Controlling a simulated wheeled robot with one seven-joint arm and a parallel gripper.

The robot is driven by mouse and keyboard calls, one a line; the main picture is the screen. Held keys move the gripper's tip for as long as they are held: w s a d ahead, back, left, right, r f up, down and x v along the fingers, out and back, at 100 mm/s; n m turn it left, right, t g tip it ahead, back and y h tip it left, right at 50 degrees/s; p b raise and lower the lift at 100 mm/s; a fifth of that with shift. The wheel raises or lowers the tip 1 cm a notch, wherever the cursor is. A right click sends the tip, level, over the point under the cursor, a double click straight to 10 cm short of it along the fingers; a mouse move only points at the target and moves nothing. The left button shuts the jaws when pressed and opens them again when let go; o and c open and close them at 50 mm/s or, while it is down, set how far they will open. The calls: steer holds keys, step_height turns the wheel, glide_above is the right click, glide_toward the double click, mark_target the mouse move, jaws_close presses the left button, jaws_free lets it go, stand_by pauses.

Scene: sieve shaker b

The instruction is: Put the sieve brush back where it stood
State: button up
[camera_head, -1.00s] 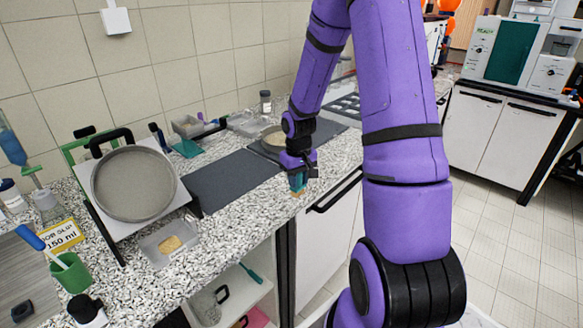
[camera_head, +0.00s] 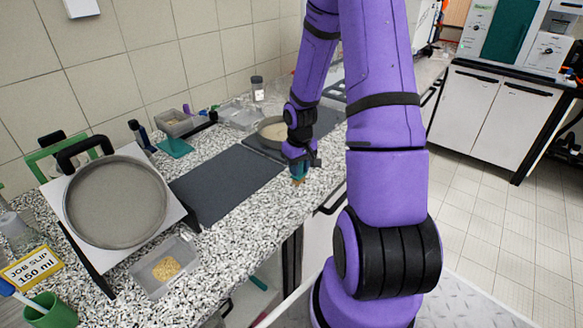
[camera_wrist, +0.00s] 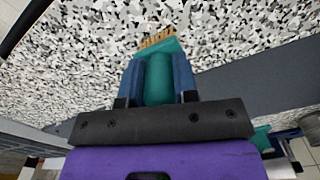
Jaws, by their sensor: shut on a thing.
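The sieve brush (camera_wrist: 159,80) is teal with tan bristles. In the wrist view its handle is between the two blue fingers of my gripper (camera_wrist: 158,85), which is shut on it. The bristles point away from the gripper, toward the speckled worktop. In the head view my gripper (camera_head: 299,168) is over the front part of the worktop, beside the dark mat, with the brush (camera_head: 298,178) below it, bristles down. I cannot tell whether the bristles touch the worktop.
A dark mat (camera_head: 222,182) lies left of my gripper. A round sieve (camera_head: 115,202) leans on a stand at left, near a clear tray of grains (camera_head: 150,282). A sieve pan (camera_head: 270,130) is behind the gripper. A job slip (camera_head: 32,266) and green cup (camera_head: 52,312) are at front left.

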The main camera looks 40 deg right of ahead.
steer(key=shift+s+f, duration=0.1)
steer(key=shift+f, duration=0.2)
steer(key=shift+f, duration=0.15)
steer(key=o, duration=0.9)
step_height(320, 180, up, 12)
steer(key=shift+r, duration=0.15)
steer(key=s+a+r+t+h, duration=0.1)
steer(key=a+r, duration=0.6)
steer(key=r, duration=0.2)
steer(key=s+a+r+t, duration=0.1)
steer(key=s+a+r, duration=0.3)
steer(key=s+a, duration=0.1)
steer(key=s+a+r+n+t, duration=0.1)
steer(key=s+a+r, duration=0.4)
steer(key=s, duration=0.1)
steer(key=s+a+r+n+t+y, duration=0.1)
steer(key=s+a+r+t, duration=0.1)
steer(key=s+a+r, duration=0.3)
steer(key=shift+s+a+r, duration=0.1)
steer(key=shift+s+r, duration=0.05)
steer(key=shift+r, duration=0.1)
